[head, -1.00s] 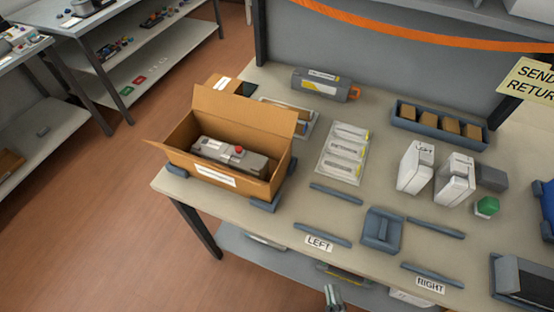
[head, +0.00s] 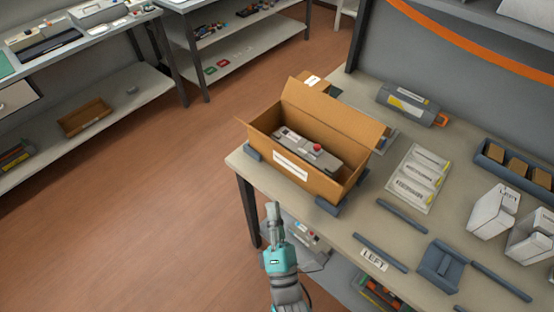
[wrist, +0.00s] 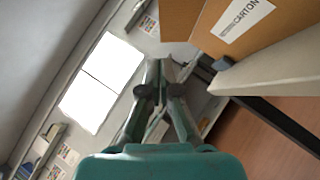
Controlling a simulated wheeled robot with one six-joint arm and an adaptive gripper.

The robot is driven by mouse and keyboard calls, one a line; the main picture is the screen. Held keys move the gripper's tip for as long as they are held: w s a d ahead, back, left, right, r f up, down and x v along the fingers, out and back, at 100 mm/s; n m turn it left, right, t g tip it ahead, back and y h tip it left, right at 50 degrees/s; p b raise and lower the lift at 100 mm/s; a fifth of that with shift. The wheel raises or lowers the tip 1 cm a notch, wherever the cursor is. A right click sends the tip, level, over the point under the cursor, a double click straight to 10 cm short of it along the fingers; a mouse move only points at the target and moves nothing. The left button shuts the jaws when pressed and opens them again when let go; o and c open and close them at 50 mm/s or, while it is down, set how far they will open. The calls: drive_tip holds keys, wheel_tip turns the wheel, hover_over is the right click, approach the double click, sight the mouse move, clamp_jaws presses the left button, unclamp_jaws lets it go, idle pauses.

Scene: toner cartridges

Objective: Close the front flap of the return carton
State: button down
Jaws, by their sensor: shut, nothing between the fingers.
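The return carton (head: 325,183) is an open brown box near the bench's left front corner. Its rear flap (head: 335,108) stands up; a narrower flap sticks out at the left end. A white label (head: 290,165) is on its front side. I cannot make out a separate front flap there. A grey toner cartridge (head: 325,154) with a red knob lies inside. My gripper (head: 273,210) is shut and empty, in front of the carton beyond the bench edge, apart from it. In the wrist view my gripper (wrist: 157,72) points beside the carton's labelled side (wrist: 215,40).
Dark blue corner stops (head: 327,206) stand at the carton's base. The bench's front edge (head: 228,163) and a leg (head: 248,210) are close to my gripper. Floor at left is clear.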

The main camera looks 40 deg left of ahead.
drive_tip(key=w+d+r+x, duration=0.1)
drive_tip(key=d+x, duration=0.1)
drive_tip(key=x, duration=0.9)
drive_tip(key=shift+w, duration=0.35)
drive_tip(key=shift+a+r, duration=0.1)
drive_tip(key=shift+w+r+m+h, duration=0.15)
drive_tip(key=shift+m+h, duration=0.15)
drive_tip(key=shift+m, duration=0.1)
